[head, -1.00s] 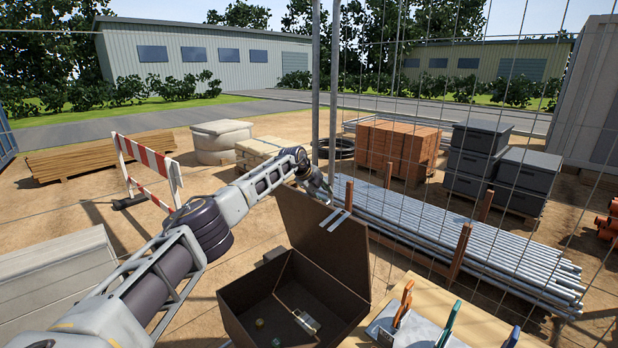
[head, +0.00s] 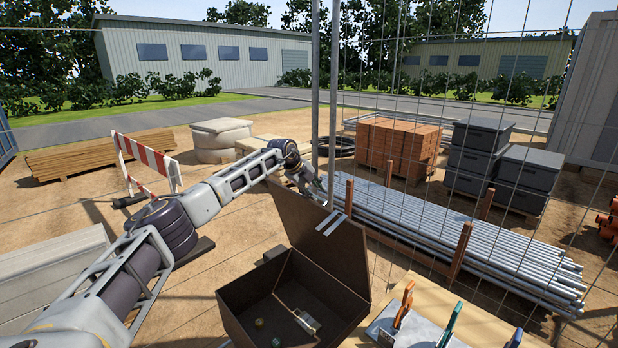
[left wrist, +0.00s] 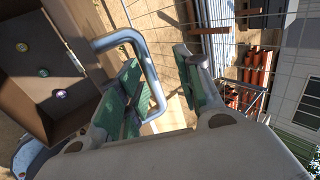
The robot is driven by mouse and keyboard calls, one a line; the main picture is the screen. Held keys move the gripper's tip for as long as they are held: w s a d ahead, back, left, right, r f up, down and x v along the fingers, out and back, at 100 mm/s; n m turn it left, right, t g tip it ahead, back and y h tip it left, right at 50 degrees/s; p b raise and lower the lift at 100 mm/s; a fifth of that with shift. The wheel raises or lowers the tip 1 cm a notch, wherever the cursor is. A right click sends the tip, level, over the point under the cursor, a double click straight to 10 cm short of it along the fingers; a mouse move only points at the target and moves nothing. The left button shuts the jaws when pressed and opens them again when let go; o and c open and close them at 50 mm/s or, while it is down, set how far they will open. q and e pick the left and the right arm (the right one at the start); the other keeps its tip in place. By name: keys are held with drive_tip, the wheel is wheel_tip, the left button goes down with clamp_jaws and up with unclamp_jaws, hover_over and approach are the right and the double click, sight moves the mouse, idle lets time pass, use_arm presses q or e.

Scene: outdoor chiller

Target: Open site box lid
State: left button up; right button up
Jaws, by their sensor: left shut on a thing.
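The site box (head: 250,292) is a dark brown open box at the bottom middle of the head view. Its lid (head: 330,245) stands raised on the box's right far side. My left gripper (head: 321,198) is at the lid's upper edge. In the left wrist view, the grey bent bar handle (left wrist: 151,72) runs between the green-padded fingers (left wrist: 165,90), and the gripper is shut on it. The brown box (left wrist: 50,75) shows at the left there, with small round items inside. My right gripper is not in view.
A wooden table (head: 425,290) with several coloured-handled tools stands right of the box. Wire mesh fencing and a bundle of metal pipes (head: 470,255) lie behind the lid. A red-white barrier (head: 150,165) stands left. Bare sandy ground lies behind the box.

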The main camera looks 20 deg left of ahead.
use_arm(q)
drive_tip(key=shift+t, duration=0.3)
drive_tip(key=s+r, duration=0.1)
drive_tip(key=r, duration=0.1)
drive_tip(key=s+r, duration=0.1)
drive_tip(key=r, duration=0.1)
drive_tip(key=s+r, duration=0.1)
drive_tip(key=r, duration=0.2)
drive_tip(key=shift+s+a+r, duration=0.1)
drive_tip(key=shift+s+a, duration=0.2)
drive_tip(key=shift+r, duration=0.1)
drive_tip(key=shift+w+f, duration=0.2)
drive_tip(key=shift+f, duration=0.05)
